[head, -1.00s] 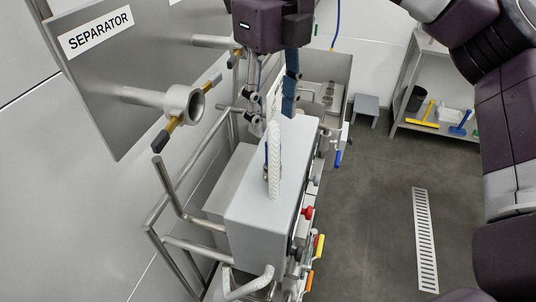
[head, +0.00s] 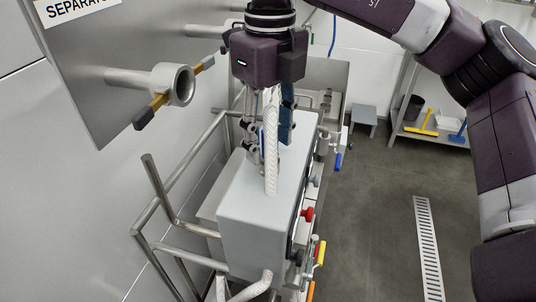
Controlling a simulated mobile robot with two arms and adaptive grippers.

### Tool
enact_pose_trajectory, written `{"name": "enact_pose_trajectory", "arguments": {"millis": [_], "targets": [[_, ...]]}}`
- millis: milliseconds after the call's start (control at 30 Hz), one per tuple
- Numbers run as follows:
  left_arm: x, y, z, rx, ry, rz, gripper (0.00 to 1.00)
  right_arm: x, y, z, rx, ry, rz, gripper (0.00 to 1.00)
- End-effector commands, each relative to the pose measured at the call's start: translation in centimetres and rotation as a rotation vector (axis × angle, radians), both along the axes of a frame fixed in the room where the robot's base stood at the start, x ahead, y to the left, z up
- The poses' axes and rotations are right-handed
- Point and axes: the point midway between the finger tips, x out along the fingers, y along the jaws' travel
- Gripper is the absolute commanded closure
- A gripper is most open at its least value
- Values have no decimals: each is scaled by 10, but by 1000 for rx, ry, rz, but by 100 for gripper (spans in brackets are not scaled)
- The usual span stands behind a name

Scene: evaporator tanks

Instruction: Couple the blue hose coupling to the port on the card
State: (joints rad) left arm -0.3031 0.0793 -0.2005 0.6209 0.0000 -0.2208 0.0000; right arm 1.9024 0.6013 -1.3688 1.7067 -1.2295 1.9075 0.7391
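My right gripper (head: 255,153) points down just above and beside the grey box, at the left of a white braided hose (head: 271,150). Its fingers are partly covered by the hose, so I cannot tell whether they are open or grip anything. A dark blue upright piece (head: 287,125) shows right of the hose, below the wrist; I cannot tell whether it is the blue coupling. No card can be made out. A round pipe port (head: 180,84) with a dark-and-gold handle stands out from the separator panel (head: 100,70). My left gripper is not in view.
The grey box (head: 245,205) stands among metal rails (head: 150,190). Red (head: 307,214), yellow (head: 321,252) and blue (head: 338,161) handles stick out along its right side. A shelf (head: 425,132) stands at the back right. The floor right of the box is clear around the drain (head: 427,240).

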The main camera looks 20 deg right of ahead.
Motion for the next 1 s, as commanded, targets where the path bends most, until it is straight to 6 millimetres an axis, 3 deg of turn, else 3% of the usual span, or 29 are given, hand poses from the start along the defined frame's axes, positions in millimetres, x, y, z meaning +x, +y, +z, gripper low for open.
{"name": "enact_pose_trajectory", "arguments": {"millis": [33,400,1000], "targets": [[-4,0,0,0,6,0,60,0,0,0,0,0,0,61],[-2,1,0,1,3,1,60,0,0,0,0,0,0,100],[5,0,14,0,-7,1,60,0,0,21,0,-1,0,100]]}}
